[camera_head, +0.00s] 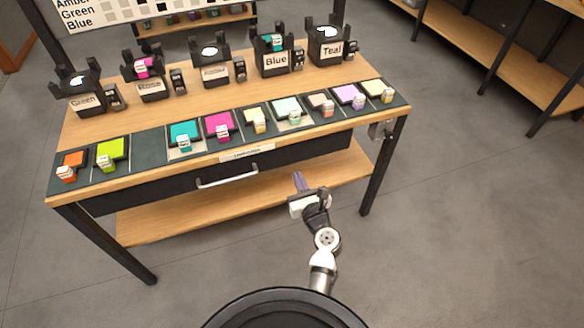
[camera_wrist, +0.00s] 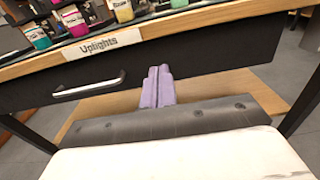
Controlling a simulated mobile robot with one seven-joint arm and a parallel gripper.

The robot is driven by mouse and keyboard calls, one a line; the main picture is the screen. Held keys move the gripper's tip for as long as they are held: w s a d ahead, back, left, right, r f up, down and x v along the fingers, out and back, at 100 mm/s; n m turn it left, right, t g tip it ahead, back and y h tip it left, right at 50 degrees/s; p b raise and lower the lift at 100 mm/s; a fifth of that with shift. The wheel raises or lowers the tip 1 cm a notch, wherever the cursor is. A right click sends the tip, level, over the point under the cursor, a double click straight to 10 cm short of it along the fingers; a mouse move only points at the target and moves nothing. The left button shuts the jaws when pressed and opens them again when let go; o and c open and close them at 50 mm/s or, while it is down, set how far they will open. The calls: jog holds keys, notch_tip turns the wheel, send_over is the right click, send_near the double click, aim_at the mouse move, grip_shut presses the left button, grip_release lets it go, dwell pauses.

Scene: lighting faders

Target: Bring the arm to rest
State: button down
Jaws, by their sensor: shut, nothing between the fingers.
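My gripper (camera_head: 299,181) is in front of the workbench, below the level of its top and to the right of the drawer handle. Its purple fingers also show in the wrist view (camera_wrist: 158,86), pressed together and empty. They point toward the dark drawer front (camera_wrist: 200,62) and the lower shelf. The arm reaches up from my base at the bottom of the head view. Whether the fingertips touch the bench cannot be told, but no contact shows.
The workbench (camera_head: 110,128) holds a row of coloured gel swatches on a dark strip and several black light fixtures behind. The drawer has a metal handle (camera_head: 227,177). A lower shelf (camera_head: 170,222) lies beneath. Open grey floor (camera_head: 460,230) lies to the right; another shelf unit (camera_head: 500,60) stands beyond.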

jog(key=shift+v, duration=1.5)
jog(key=shift+r, duration=0.15)
